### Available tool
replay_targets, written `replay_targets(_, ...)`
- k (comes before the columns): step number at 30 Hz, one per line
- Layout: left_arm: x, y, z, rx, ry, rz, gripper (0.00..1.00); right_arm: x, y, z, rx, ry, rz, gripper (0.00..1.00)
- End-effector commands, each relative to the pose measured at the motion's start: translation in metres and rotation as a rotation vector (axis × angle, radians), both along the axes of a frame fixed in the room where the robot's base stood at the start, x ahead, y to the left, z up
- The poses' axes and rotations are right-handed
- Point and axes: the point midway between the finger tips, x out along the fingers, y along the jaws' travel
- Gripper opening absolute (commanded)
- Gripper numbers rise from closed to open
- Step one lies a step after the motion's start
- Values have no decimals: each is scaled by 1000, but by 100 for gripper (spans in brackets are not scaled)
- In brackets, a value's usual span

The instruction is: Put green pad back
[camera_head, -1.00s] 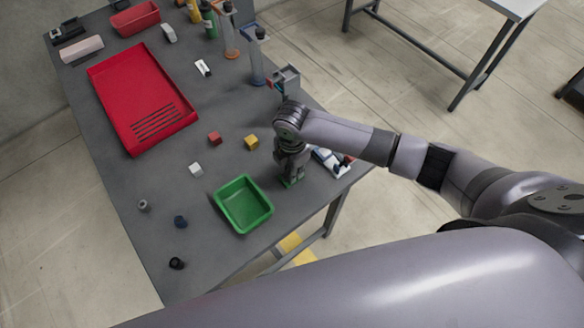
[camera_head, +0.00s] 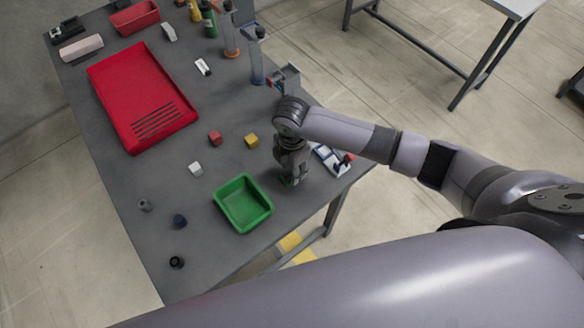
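My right gripper (camera_head: 291,179) points down at the table, to the right of the green tray. A small patch of green, possibly the green pad (camera_head: 286,182), shows at its fingertips. The gripper body hides most of it, so I cannot tell whether the fingers hold it or only stand around it. My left gripper is out of view.
The green tray (camera_head: 243,226) stands close left of the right gripper. Yellow (camera_head: 251,141), red (camera_head: 215,138) and white (camera_head: 195,169) cubes lie left. A large red tray (camera_head: 125,75) stands farther back.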

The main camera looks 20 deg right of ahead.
Motion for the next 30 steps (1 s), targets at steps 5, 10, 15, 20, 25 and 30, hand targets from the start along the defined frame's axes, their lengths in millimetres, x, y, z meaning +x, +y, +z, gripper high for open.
replay_targets(5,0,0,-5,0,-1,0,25,2,1,34,2,-7,2,38)
replay_targets(10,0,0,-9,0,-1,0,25,2,0,72,1,-7,1,38)
replay_targets(15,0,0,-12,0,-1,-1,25,1,1,99,2,-3,1,38)
replay_targets(20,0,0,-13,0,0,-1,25,1,0,111,1,-2,0,38)
replay_targets(25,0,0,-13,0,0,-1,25,0,0,114,0,-1,0,38)
replay_targets(30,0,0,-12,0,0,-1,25,0,0,113,0,-1,0,38)
